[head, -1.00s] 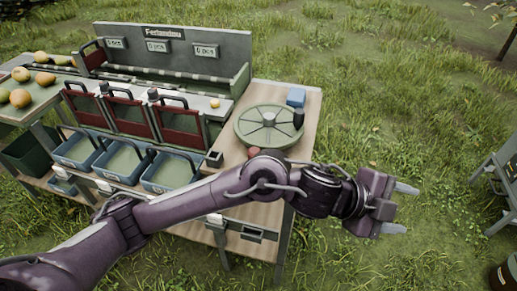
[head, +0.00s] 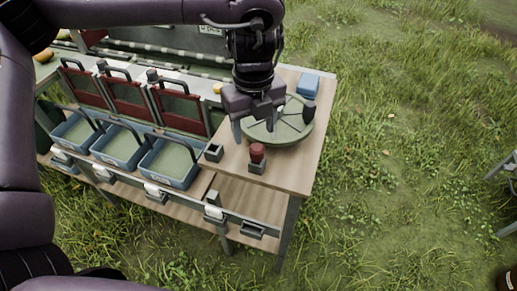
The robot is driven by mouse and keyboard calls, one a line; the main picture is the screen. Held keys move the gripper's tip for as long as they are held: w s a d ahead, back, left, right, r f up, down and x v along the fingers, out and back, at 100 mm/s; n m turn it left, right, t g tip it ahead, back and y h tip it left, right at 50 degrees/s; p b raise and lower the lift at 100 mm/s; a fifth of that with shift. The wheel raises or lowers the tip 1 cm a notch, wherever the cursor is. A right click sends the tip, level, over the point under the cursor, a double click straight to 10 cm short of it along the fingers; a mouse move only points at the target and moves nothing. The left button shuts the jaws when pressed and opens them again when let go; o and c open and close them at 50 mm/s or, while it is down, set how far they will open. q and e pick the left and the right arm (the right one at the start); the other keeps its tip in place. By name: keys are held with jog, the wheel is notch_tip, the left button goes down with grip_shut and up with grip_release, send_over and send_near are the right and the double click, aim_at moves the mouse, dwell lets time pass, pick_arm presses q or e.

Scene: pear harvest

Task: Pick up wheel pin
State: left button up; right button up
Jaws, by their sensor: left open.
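A short red-topped piece (head: 257,152), which looks like the wheel pin, stands upright in a small dark holder (head: 257,167) on the wooden table, near its front edge. My left gripper (head: 256,129) points down just behind and above it, open and empty. The fingers are apart from the red piece, and one finger overlaps the wheel in the picture. The green round wheel (head: 290,132) lies flat behind, partly hidden by my gripper. My right gripper is not in view.
A dark knob (head: 309,112) stands on the wheel's right rim, with a blue block (head: 308,85) behind it. A small empty-looking dark holder (head: 213,153) sits left of the red piece. Blue bins (head: 170,164) and red-framed gates (head: 180,110) lie left. Grass right of the table is open.

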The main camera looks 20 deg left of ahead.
aim_at(257, 147)
pick_arm(q)
jog(key=f+p, duration=0.1)
jog(key=f, duration=0.6)
jog(key=shift+d+f, duration=0.1)
jog(key=shift+d, duration=0.1)
jog(key=shift+c, duration=0.5)
jog(key=c, duration=1)
